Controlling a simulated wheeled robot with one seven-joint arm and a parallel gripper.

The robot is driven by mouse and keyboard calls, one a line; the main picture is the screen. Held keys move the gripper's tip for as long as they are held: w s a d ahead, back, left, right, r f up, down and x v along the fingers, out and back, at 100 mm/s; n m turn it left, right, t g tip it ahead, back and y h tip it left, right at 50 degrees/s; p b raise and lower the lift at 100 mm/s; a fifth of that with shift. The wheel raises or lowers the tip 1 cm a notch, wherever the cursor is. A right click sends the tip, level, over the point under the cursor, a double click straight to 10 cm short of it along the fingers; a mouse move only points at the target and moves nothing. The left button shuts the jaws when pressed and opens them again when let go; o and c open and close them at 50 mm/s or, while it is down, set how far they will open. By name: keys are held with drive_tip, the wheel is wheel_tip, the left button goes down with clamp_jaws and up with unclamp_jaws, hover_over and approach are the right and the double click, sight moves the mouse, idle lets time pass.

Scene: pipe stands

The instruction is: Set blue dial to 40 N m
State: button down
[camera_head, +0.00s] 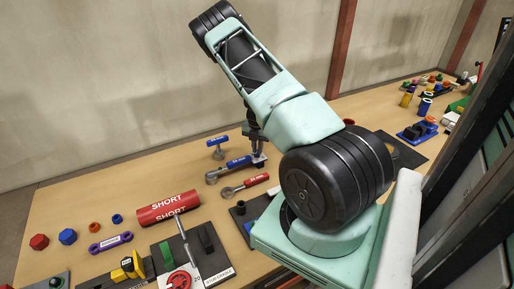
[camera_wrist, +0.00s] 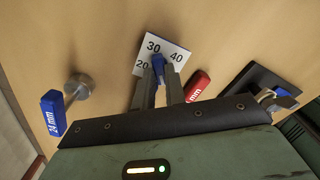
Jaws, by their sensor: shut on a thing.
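In the wrist view a white scale card (camera_wrist: 176,56) lies on the table with the numbers 20, 30 and 40. The blue dial (camera_wrist: 158,66) stands over the card, and its visible tip points close to the 30. My gripper (camera_wrist: 159,82) is shut on the dial, a finger on each side; the fingers hide most of it. In the head view my gripper (camera_head: 256,150) reaches down to the table beside a blue-handled wrench (camera_head: 238,162); the dial is hidden there.
A blue T-handle tool (camera_head: 217,142) stands close by; it also shows in the wrist view (camera_wrist: 52,112). A red-handled wrench (camera_head: 250,182) lies nearer. A red SHORT cylinder (camera_head: 168,208) lies to the left. A dark stand (camera_wrist: 265,88) is on the right in the wrist view.

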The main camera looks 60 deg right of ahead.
drive_tip(key=c, duration=1.7)
unclamp_jaws()
drive_tip(key=shift+r+p, duration=1.1)
drive_tip(key=shift+r, duration=0.4)
wheel_tip(320, 180, up, 17)
drive_tip(key=b, duration=0.3)
drive_tip(key=shift+r, duration=0.2)
